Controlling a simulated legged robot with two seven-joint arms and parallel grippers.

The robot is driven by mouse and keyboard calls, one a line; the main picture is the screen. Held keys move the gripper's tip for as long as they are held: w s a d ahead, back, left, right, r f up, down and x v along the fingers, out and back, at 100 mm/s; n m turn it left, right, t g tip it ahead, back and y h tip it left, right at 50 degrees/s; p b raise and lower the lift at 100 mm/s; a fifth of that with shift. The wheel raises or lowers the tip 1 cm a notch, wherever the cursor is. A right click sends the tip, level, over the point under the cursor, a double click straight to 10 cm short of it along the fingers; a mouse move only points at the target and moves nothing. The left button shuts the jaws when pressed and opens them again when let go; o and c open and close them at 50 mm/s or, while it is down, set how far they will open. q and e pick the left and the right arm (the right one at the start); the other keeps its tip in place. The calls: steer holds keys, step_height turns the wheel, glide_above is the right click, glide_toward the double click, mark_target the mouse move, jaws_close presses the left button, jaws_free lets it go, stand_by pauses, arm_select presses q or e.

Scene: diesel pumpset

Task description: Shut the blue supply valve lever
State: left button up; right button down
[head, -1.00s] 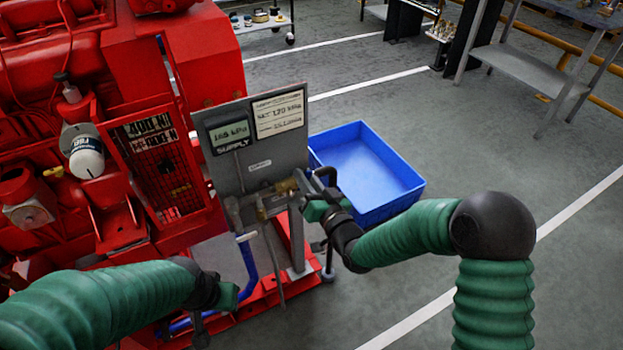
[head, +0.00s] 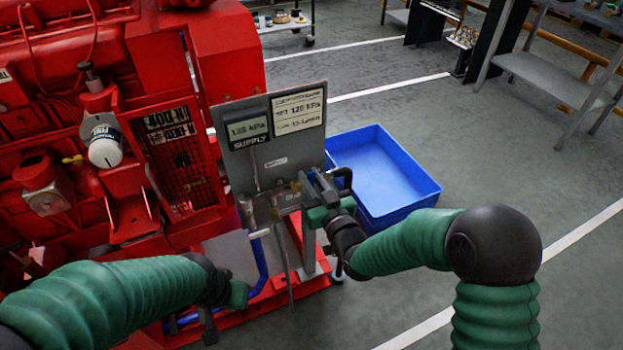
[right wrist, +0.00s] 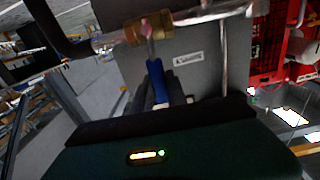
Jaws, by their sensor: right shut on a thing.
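The blue supply valve lever (right wrist: 158,85) shows in the right wrist view, running from the brass valve body (right wrist: 148,27) down between my right fingers. My right gripper (right wrist: 172,92) is shut on it. In the head view my right gripper (head: 312,198) is at the right edge of the grey supply panel (head: 275,158), and the lever is hidden there. A digital display (head: 248,129) on the panel reads in kPa; its digits are blurred. My left gripper (head: 225,312) hangs low at the left, apart from the panel; its jaws are unclear.
The red pumpset (head: 165,75) fills the left side. A blue bin (head: 400,216) stands on the floor right behind my right gripper. A blue hose (head: 262,270) runs below the panel. Floor at the right is open, with a grey bench (head: 545,75) farther back.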

steer(key=shift+s+f, duration=0.15)
steer(key=shift+f, duration=0.3)
steer(key=c, duration=1.4)
jaws_free()
steer(key=shift+o, duration=0.4)
steer(key=shift+r, duration=0.2)
steer(key=shift+r, duration=0.1)
steer(key=p+v, duration=1)
steer(key=v, duration=0.6)
steer(key=shift+s+d, duration=0.25)
